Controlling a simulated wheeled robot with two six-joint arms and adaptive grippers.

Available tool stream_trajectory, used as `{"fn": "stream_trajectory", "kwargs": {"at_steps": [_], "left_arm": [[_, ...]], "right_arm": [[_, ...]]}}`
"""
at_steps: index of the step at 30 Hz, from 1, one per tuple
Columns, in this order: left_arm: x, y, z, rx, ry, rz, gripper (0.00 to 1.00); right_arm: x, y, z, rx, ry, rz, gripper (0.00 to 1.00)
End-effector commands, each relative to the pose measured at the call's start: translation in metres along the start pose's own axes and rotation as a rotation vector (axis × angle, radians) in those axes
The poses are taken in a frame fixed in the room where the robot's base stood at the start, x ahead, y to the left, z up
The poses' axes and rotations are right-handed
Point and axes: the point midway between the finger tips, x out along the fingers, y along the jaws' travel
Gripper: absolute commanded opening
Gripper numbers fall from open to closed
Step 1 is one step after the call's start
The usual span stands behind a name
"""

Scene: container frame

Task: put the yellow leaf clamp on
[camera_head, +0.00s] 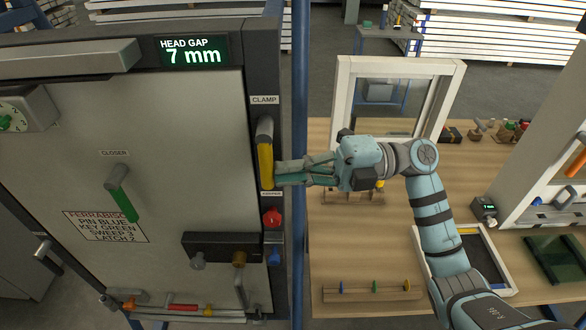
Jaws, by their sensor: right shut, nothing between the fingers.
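The yellow leaf clamp (265,162) is a lever with a grey upper end and a yellow handle, on the right edge of the grey door panel, under a label reading CLAMP. The lever hangs almost straight down. My right gripper (281,174) is shut and empty, its fingertips at the right side of the yellow handle. I cannot tell whether they touch it. The display (194,52) on the panel reads HEAD GAP 7 mm. My left gripper is not in view.
A green-handled closer lever (122,192) is on the panel. A red knob (272,218) and a dark block with key-like parts (222,247) sit below the clamp. A blue post (299,120) stands beside the panel. A wooden table (350,260) holds a white window frame (399,67) and small parts.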

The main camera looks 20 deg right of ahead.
Motion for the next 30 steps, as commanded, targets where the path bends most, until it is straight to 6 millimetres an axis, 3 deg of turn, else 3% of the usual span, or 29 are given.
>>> {"fn": "stream_trajectory", "kwargs": {"at_steps": [14,30], "left_arm": [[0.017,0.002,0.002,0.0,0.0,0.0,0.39],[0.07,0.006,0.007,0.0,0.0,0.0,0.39]], "right_arm": [[0.006,-0.006,0.001,-0.016,0.001,0.084,0.0],[0.027,-0.015,0.005,-0.073,0.0,0.377,0.0]]}}
